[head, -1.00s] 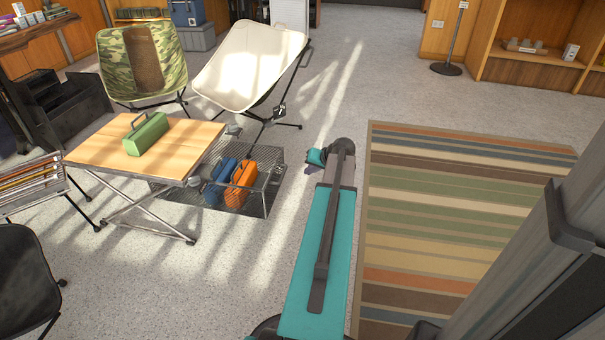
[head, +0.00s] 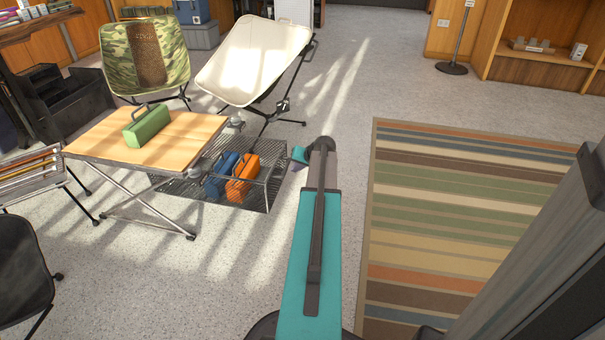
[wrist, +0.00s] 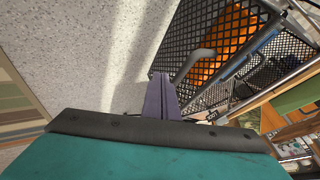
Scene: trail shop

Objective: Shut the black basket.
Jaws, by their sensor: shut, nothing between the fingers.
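The black basket (head: 267,198) is a wire-mesh tray at floor level, sticking out to the right from under the wooden-topped table. An orange case (head: 243,180) and a blue case (head: 220,176) stand in it. In the wrist view its mesh (wrist: 215,40) fills the upper right, with a grey bar-like handle (wrist: 197,64) on its near side. My gripper (wrist: 161,78) is shut and empty, its purple fingers just left of the handle; I cannot tell whether they touch. In the head view my arm stands right of the basket and mostly hides the gripper.
The table (head: 105,150) carries a green case (head: 147,127). A camouflage chair (head: 145,60) and a cream chair (head: 255,60) stand behind. A striped rug (head: 440,230) lies to the right of my arm. Bare floor lies in front of the basket.

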